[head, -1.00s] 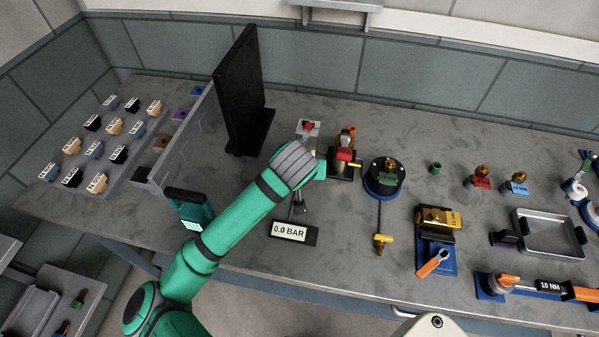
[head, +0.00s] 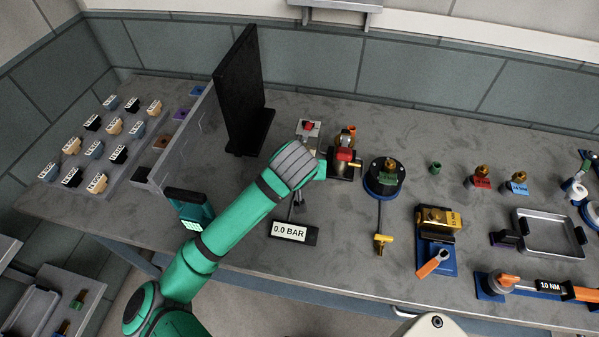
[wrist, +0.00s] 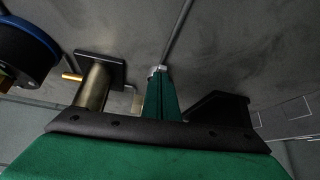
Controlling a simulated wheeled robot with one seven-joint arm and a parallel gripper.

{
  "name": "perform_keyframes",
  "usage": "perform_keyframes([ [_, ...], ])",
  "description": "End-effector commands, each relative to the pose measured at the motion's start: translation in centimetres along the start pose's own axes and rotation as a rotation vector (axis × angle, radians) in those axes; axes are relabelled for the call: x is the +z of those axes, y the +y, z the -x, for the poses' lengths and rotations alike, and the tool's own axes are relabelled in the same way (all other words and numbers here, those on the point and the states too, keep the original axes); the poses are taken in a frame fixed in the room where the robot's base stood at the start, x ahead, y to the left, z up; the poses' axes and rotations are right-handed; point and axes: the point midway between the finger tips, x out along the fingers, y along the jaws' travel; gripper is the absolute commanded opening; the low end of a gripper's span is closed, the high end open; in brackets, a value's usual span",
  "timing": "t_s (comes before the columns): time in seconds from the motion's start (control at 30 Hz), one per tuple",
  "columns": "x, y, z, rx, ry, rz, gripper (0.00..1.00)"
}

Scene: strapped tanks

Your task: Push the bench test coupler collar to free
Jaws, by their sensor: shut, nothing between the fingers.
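My gripper (wrist: 160,97) shows in the wrist view as narrow green fingers, shut and empty. A small silver fitting (wrist: 158,70) with a thin dark line running from it shows at their tips; I cannot tell whether they touch. In the head view my green arm and wrist cover the fingers and the spot below them. A grey block with a red top (head: 309,126) shows just beyond my wrist. A 0.0 BAR readout (head: 290,232) stands in front of it. The bench test coupler's collar is not clearly visible, and I cannot tell its position.
A brass fitting with a red part and yellow pin (head: 345,156) stands close right of my wrist; its brass post (wrist: 92,88) shows in the wrist view. A black upright panel (head: 240,95) is to the left. A round black unit (head: 384,176) is further right.

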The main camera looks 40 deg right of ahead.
Motion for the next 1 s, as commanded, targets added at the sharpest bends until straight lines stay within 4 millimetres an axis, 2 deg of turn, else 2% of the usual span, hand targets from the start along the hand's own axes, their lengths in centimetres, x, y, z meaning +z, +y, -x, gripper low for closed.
perform_keyframes([
  [0.43, -0.1, 0.0, 0.1, 0.000, 0.000, 0.000, 0.00],
  [1.0, -2.3, 0.0, 3.2, -0.001, 0.001, 0.000, 0.00],
])
